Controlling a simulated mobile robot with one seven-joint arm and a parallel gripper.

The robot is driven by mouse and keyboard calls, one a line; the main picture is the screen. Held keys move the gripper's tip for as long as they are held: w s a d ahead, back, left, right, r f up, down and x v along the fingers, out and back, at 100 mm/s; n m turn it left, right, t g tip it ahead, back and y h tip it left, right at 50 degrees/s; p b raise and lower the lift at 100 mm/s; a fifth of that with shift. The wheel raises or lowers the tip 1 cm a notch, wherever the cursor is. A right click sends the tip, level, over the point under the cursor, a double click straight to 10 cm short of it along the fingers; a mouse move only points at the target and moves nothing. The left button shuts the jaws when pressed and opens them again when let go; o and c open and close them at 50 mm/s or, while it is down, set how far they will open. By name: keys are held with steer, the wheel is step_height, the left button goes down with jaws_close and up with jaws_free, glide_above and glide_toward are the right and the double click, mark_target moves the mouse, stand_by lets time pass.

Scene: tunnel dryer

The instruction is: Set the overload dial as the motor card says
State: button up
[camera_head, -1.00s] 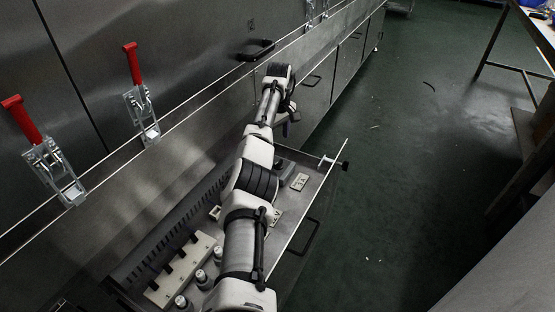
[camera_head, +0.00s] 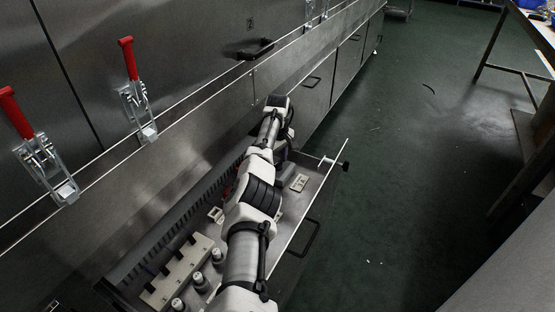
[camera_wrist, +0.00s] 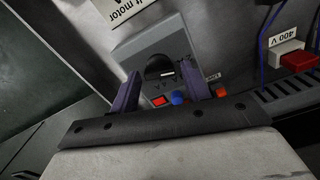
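In the wrist view, a grey overload unit (camera_wrist: 130,50) carries a dark round dial (camera_wrist: 158,66) with a pale mark on it. A red button (camera_wrist: 159,100) and a blue button (camera_wrist: 178,97) sit below the dial. My gripper (camera_wrist: 161,72) is open, its two dark fingers apart, one on each side of the dial; I cannot tell if they touch it. A white card (camera_wrist: 122,12) reading "...lt motor" is cut off at the top edge. In the head view my arm hides most of the unit and the gripper's fingertips.
An open drawer (camera_head: 325,190) holds the parts, with a slotted grey duct (camera_head: 165,245) along its inner side. A white block with a red button and a "400 V" label (camera_wrist: 283,49) lies right of the unit, near purple wires (camera_wrist: 267,45). Red-handled clamps (camera_head: 128,60) stand on the left.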

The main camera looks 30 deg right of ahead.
steer(key=c, duration=0.7)
steer(key=m, duration=0.4)
steer(key=shift+m, duration=0.4)
steer(key=m, duration=0.4)
steer(key=shift+m, duration=0.4)
steer(key=o, duration=0.9)
steer(key=shift+o, duration=0.2)
